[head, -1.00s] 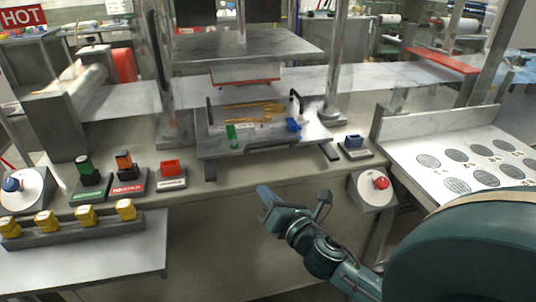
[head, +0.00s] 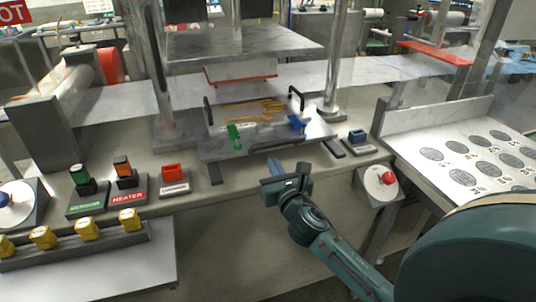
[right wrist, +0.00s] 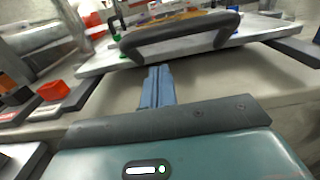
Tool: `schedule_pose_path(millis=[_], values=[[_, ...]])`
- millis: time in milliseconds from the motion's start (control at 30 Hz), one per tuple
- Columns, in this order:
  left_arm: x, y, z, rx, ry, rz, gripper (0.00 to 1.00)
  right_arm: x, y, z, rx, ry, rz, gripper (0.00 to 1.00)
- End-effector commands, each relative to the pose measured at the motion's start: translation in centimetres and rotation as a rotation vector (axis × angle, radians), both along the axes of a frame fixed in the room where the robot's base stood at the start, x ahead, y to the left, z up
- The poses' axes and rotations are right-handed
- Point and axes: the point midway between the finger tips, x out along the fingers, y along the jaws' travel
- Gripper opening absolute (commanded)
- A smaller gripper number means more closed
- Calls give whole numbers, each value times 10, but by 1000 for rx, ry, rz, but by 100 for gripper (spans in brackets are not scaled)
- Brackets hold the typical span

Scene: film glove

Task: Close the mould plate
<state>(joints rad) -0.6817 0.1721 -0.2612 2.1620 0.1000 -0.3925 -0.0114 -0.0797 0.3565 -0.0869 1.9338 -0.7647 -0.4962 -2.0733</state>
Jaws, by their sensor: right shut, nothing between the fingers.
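The mould plate (head: 215,146) is a grey metal slab under the press head, with yellow glove shapes on it. It has upright black handles at its left (head: 208,111) and right (head: 297,98). A green clamp (head: 234,136) and a blue clamp (head: 296,123) sit on its front part. My right gripper (head: 285,172) is just in front of the plate's front edge, shut and empty. In the right wrist view its fingers (right wrist: 158,85) are together, below and apart from a dark bar handle (right wrist: 180,32) on the plate's near edge. My left gripper is out of view.
The press head (head: 240,75) hangs above the plate between metal columns. Green (head: 80,175), orange (head: 123,167) and red (head: 172,173) controls stand at left. A blue switch (head: 357,136) and red knob (head: 388,177) are at right. A white board (head: 440,185) lies further right.

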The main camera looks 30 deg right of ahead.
Motion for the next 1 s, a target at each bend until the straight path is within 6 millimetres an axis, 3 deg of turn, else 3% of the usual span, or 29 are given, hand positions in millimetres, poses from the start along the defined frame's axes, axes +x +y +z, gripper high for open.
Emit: schedule_pose_path(millis=[100, 300, 833, 1000], values=[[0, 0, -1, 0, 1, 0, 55, 23, -5, 1, 2, -1, -1, 0], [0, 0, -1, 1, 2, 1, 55, 45, -11, 0, 2, 0, 0, 0], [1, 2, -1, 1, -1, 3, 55, 52, -12, 0, 0, 0, 1, 0], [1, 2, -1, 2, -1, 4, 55, 63, -16, 1, -1, -1, 0, 0]])
